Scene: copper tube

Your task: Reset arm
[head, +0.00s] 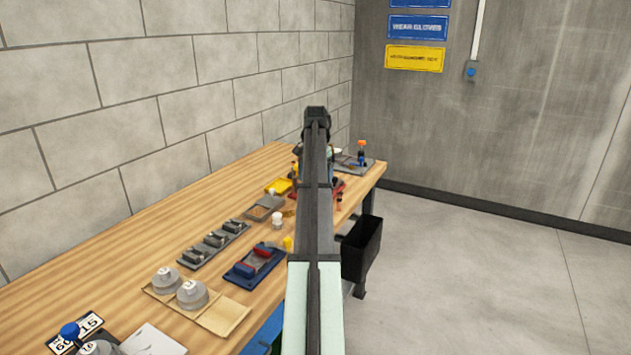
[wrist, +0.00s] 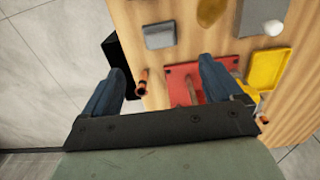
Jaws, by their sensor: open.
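My gripper (wrist: 162,66) is open in the wrist view, its two dark fingers spread wide above the bench edge, with nothing held between them. A copper-coloured tube (wrist: 142,84) shows between the fingers, nearer the left one; I cannot tell its exact height. A red tray (wrist: 178,76) lies partly behind the right finger, with a thin copper-coloured piece (wrist: 188,92) over it. In the head view my arm covers the gripper and much of the red tray (head: 328,195). A copper-coloured piece (head: 339,201) shows right of the arm.
A wooden bench (head: 110,283) runs along a block wall. A black bin (head: 362,247) stands at its right edge, also in the wrist view (wrist: 119,57). A yellow tray (wrist: 266,70), a grey tray (wrist: 159,36) and a blue tray (head: 240,272) sit on the bench. Right floor is clear.

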